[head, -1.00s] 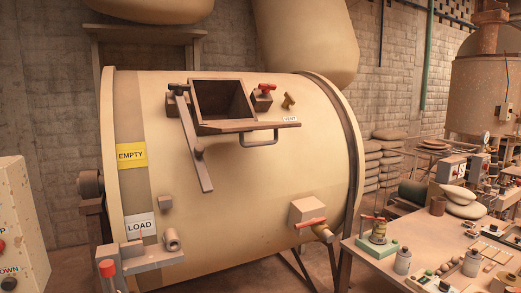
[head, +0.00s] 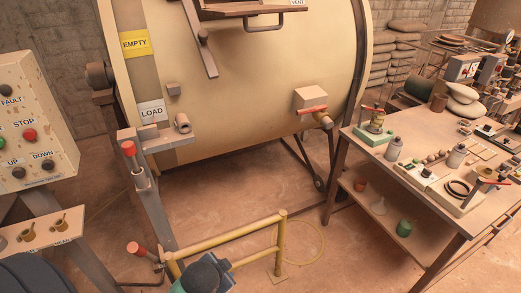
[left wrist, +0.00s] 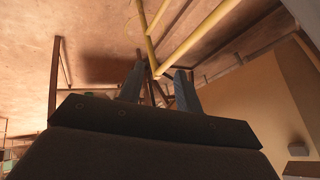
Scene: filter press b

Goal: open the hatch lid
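The hatch lid (head: 238,11) is a brown slab at the top edge of the head view, jutting out from the cream drum. Its U-shaped handle (head: 264,27) hangs at the front. The hatch opening is out of the frame. A grey-brown latch bar (head: 201,42) slants down beside the lid. My left gripper (left wrist: 158,83) shows in the left wrist view with its two fingers apart and nothing between them. It is apart from the lid, over the floor near the yellow rail. My right gripper is not in view.
A yellow rail (head: 228,233) stands on the floor in front of the drum (head: 245,90). A control box with a STOP button (head: 29,135) stands left. A red-capped lever (head: 130,150) is near the drum. A cluttered workbench (head: 395,165) stands right. Floor below the drum is open.

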